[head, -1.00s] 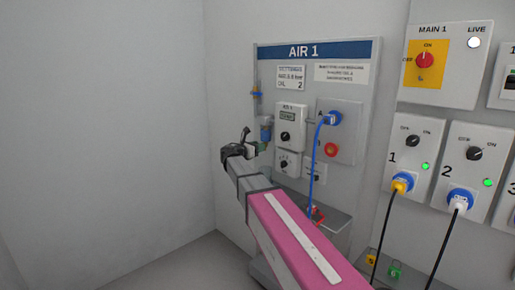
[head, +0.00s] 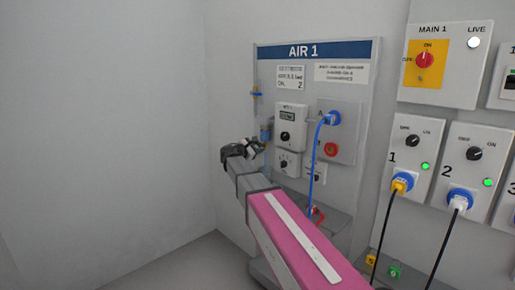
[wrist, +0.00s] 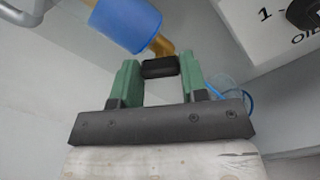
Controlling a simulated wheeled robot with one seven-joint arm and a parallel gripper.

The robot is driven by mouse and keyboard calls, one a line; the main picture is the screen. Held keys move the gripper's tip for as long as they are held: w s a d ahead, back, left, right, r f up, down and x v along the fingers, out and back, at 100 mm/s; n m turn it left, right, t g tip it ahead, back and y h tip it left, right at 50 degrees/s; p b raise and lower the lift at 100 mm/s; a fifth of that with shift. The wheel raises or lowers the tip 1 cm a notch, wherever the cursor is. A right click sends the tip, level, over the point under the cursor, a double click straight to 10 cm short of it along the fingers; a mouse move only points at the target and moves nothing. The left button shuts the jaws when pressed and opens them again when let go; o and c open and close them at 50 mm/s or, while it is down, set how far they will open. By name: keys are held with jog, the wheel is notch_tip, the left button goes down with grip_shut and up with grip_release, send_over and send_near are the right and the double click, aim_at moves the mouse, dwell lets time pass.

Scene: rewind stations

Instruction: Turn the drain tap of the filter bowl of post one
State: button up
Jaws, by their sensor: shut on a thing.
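The post AIR 1 panel (head: 362,90) stands ahead. Its blue filter bowl (wrist: 128,22) hangs at the panel's left edge and shows small in the head view (head: 266,133). Below the bowl, a brass drain tap stem (wrist: 160,46) ends in a black tap handle (wrist: 160,68). My gripper (wrist: 159,65) has its green fingers on either side of this handle and is shut on it. In the head view my gripper (head: 260,147) is small, just below the bowl, and the tap is hard to make out there.
White dial boxes (head: 287,163) are close to the right of my gripper. A blue hose (head: 313,165) hangs from the panel's socket. The MAIN 1 box (head: 446,88) and plugged sockets are farther right. The left wall side is free.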

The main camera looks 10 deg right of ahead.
jog(key=m, duration=0.5)
jog(key=shift+m, duration=0.3)
jog(key=shift+f+m, duration=0.1)
jog(key=shift+m, duration=2)
jog(key=o, duration=0.9)
jog(key=v, duration=1.1)
jog(key=shift+s, duration=0.1)
